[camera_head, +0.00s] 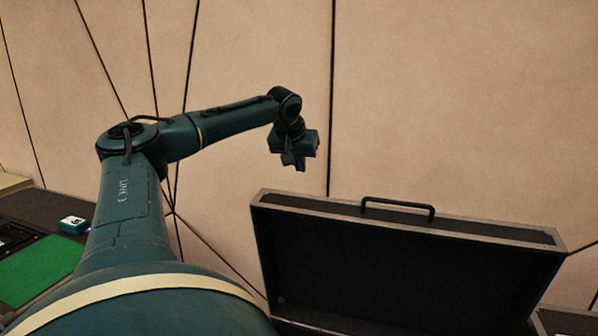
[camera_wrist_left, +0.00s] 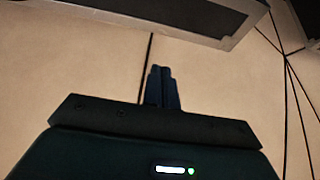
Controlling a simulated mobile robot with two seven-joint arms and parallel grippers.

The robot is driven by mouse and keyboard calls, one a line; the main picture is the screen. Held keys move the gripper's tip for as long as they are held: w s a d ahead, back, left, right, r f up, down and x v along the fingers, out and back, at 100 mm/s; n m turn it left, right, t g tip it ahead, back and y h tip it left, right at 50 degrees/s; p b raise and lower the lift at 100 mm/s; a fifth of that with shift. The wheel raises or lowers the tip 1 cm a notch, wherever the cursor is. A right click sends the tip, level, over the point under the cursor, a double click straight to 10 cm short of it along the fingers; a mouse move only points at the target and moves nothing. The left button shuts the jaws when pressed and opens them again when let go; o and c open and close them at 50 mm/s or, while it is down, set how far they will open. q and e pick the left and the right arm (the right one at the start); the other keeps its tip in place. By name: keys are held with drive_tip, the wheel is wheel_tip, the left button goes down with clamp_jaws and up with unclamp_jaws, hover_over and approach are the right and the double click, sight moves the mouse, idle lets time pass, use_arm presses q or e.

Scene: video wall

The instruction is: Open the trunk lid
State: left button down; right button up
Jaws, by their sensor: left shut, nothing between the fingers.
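The trunk lid (camera_head: 400,265) stands raised at the lower right of the head view, with its dark inner face showing and a grey rim around it. A black handle (camera_head: 398,207) is on its top edge. The trunk's lower body is mostly cut off by the bottom of the frame. My left gripper (camera_head: 293,162) is above and left of the lid, apart from it, shut and empty. Its closed fingers also show in the left wrist view (camera_wrist_left: 161,88), with a grey-edged dark panel, apparently the lid (camera_wrist_left: 225,18), at the top. My right gripper is out of view.
A beige panelled wall (camera_head: 450,100) with dark seams stands behind. At the left is a dark surface with a green mat (camera_head: 40,270) and a small teal-and-white item (camera_head: 73,225). My left arm covers much of the left side.

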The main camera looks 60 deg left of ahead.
sight(300, 198)
use_arm(q)
drive_tip(key=x, duration=0.8)
drive_tip(key=shift+s+d+f, duration=0.15)
drive_tip(key=shift+s+f, duration=0.15)
drive_tip(key=shift+f, duration=0.05)
drive_tip(key=shift+s+d+f+p, duration=0.15)
drive_tip(key=shift+s+d+p, duration=0.2)
drive_tip(key=shift+d, duration=0.05)
drive_tip(key=shift+s+d+p, duration=0.1)
drive_tip(key=shift+s+p, duration=0.2)
drive_tip(key=shift+p, duration=0.15)
drive_tip(key=shift+s+d+f+p, duration=0.35)
drive_tip(key=shift+s+d+p, duration=0.05)
drive_tip(key=shift+s+d, duration=0.1)
drive_tip(key=shift+f, duration=0.15)
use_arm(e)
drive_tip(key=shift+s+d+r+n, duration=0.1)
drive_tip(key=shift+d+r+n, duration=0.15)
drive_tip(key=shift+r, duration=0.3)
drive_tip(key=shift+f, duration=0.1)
use_arm(q)
drive_tip(key=shift+s+f, duration=0.1)
